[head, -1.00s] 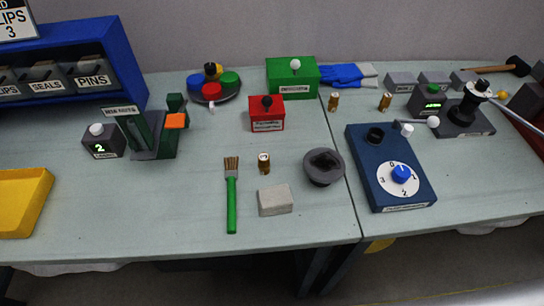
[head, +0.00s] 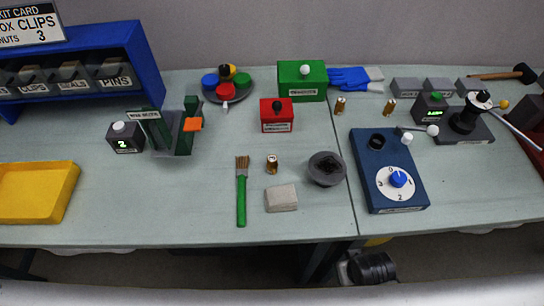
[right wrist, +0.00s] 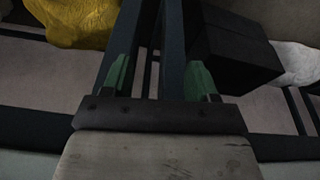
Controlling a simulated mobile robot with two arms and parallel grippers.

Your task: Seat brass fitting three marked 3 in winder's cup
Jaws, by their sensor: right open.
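Three small brass fittings stand upright in the head view: one (head: 272,164) near the brush, one (head: 340,105) before the green box, one (head: 390,106) to its right. Their marks are too small to read. I cannot tell which thing is the winder. A blue box (head: 364,178) has a dial (head: 397,181) and a dark round socket (head: 376,141). A black crank device (head: 465,121) stands further right. My right gripper (right wrist: 160,75) is open and empty in the right wrist view, with no fitting near it. My left gripper is not in view.
A dark round dish (head: 326,168), a grey block (head: 281,198) and a green-handled brush (head: 241,199) lie at the middle front. A red box (head: 277,117) and green box (head: 303,81) stand behind. A yellow tray (head: 62,199) is left. The table's front right is clear.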

